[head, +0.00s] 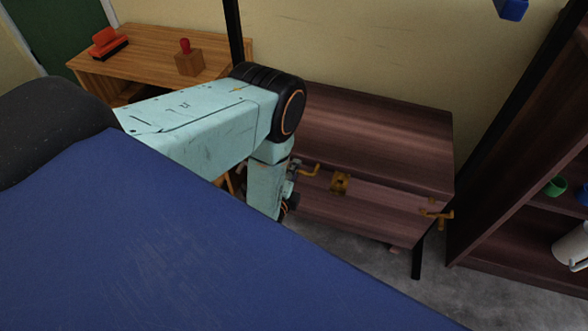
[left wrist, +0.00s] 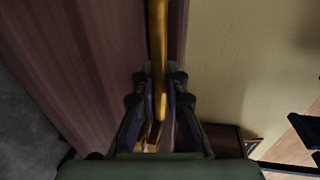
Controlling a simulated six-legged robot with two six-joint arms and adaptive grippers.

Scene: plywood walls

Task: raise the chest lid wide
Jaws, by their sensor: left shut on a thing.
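The chest (head: 345,215) is dark reddish-brown wood and stands against the wall right of centre in the head view. Its lid (head: 370,130) lies down on it, with no clear gap visible. A brass latch (head: 340,183) sits at the middle of the front, with a brass handle (head: 311,170) to its left and a brass fitting (head: 437,214) to its right. My left gripper (head: 290,190) is at the chest's left front, partly hidden by its own arm. In the left wrist view, my left gripper (left wrist: 156,105) is shut around a brass bar (left wrist: 158,55), seemingly the left handle. My right gripper is out of view.
A wooden desk (head: 145,55) at the back left carries a red-and-black object (head: 108,43) and a small block with a red knob (head: 188,62). A dark shelf (head: 500,240) with a green cup (head: 555,186) stands close on the right. Grey floor shows before the chest.

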